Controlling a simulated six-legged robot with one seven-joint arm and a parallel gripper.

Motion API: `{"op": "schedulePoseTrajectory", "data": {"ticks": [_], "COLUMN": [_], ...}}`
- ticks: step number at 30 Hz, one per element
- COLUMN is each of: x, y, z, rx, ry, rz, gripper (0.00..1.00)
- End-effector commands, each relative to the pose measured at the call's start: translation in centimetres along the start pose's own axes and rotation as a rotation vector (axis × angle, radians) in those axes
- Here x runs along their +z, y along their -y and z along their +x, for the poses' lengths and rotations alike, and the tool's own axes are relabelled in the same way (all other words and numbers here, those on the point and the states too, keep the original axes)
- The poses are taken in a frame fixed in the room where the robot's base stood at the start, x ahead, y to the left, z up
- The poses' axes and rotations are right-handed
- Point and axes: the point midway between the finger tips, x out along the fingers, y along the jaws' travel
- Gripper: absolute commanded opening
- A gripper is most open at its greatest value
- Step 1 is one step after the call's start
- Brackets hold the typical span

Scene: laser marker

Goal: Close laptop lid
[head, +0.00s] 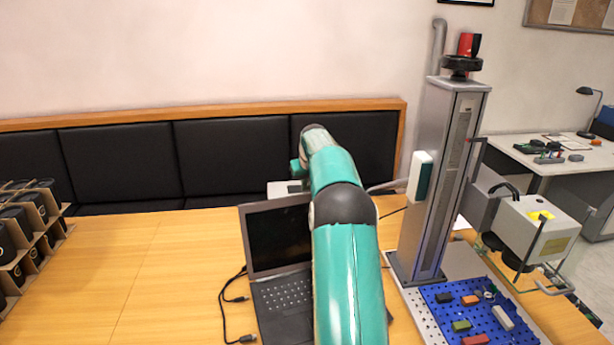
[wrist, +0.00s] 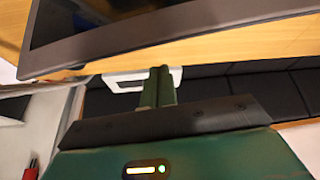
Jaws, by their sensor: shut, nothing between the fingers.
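The laptop is open on the wooden table in the head view, with its dark screen lid (head: 277,238) raised and its keyboard (head: 284,294) facing up. My teal arm crosses in front of the laptop's right part and hides some of the lid and keyboard. In the wrist view, the lid (wrist: 165,43) spans the top as a grey-framed dark panel. My gripper (wrist: 160,74) is shut and empty, with its green fingers together below the lid's edge in the picture. A visible gap separates fingers and lid there. My gripper's fingers cannot be made out in the head view.
A grey column machine (head: 440,180) stands right of my arm, beside a blue pegboard (head: 480,315) with small blocks. A cardboard rack of black cups (head: 30,235) is at left. Black cables (head: 232,300) lie left of the laptop. The table's left-middle (head: 160,270) is clear.

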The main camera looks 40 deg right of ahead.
Motion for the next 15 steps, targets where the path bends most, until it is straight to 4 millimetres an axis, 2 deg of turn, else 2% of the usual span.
{"op": "schedulePoseTrajectory", "data": {"ticks": [1, 4, 15], "x": [0.0, 0.7, 2.9], "y": [0.1, 0.1, 0.2], "z": [0.8, -0.3, -2.0], "rx": [-0.001, 0.0, -0.001], "ry": [0.001, -0.002, -0.001], "rz": [0.0, -0.001, -0.002], "gripper": [0.0, 0.0, 0.0]}}
